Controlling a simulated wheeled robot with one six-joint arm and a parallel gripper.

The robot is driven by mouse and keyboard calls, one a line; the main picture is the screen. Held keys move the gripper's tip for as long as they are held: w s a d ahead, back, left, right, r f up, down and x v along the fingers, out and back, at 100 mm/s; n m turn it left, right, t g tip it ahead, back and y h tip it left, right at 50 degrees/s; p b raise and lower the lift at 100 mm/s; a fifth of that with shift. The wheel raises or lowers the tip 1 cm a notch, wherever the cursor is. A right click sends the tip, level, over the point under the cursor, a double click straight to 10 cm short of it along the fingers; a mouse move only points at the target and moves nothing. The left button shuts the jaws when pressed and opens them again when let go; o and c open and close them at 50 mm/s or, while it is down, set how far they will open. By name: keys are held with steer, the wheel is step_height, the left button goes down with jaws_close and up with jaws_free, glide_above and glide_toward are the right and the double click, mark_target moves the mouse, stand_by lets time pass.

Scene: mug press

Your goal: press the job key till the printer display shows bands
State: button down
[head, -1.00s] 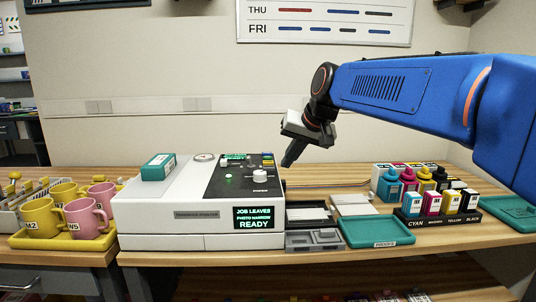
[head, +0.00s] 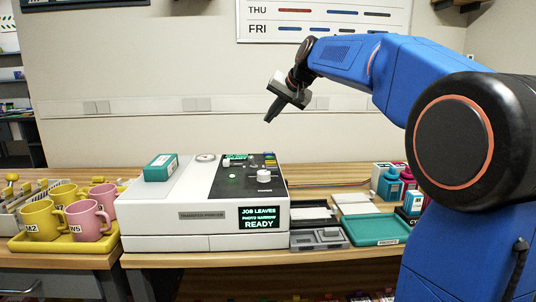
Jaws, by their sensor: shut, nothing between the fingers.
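The white transfer printer (head: 165,228) stands on the wooden bench in the head view. Its front display (head: 259,218) reads "JOB LEAVES", "PHOTO NARROW" and "READY". On top, a black control panel (head: 243,190) carries a small lit screen (head: 236,157), a white knob (head: 264,176), a green light and small coloured keys (head: 270,158) at its far right corner. Which one is the job key cannot be read. My gripper (head: 268,120) is shut and empty, pointing down and left in the air above the printer's panel, clear of it.
A teal box (head: 161,167) lies on the printer's left top. Yellow and pink mugs stand in a yellow tray (head: 60,243) at left. Grey trays (head: 318,238), a teal tray (head: 376,231) and ink bottles (head: 389,184) stand at right, partly behind my arm.

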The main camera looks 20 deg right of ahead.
mark_target(271, 153)
steer(key=shift+f, duration=0.1)
steer(key=shift+f, duration=4.35)
steer(key=shift+f, duration=0.2)
steer(key=shift+f, duration=0.2)
steer(key=shift+f, duration=0.45)
steer(key=shift+r, duration=0.9)
steer(key=shift+r, duration=2.5)
